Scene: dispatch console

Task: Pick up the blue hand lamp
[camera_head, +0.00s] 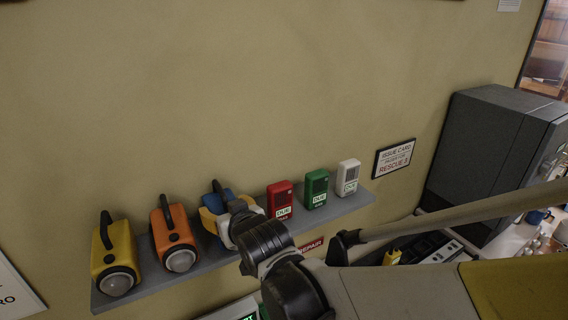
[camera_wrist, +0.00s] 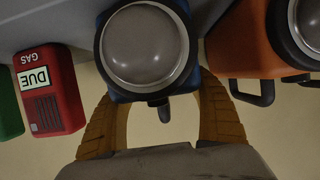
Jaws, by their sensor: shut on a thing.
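The blue hand lamp (camera_head: 220,201) is at the grey wall shelf, between the orange hand lamp and the red gas detector. My gripper (camera_head: 229,209) reaches it from the front, and its yellow fingers close around the body from both sides. My wrist hides most of the lamp's front in the head view. In the wrist view the blue lamp (camera_wrist: 190,72) shows its large round lens and dark handle, with my gripper's fingers (camera_wrist: 156,88) on either side. I cannot tell whether its base touches the shelf.
The orange lamp (camera_head: 171,232) and yellow lamp (camera_head: 114,256) stand to the left on the shelf (camera_head: 205,264). Red (camera_head: 279,199), green (camera_head: 316,187) and white (camera_head: 347,176) detectors stand to the right. The wall above is clear. A dark grey cabinet (camera_head: 480,150) stands at right.

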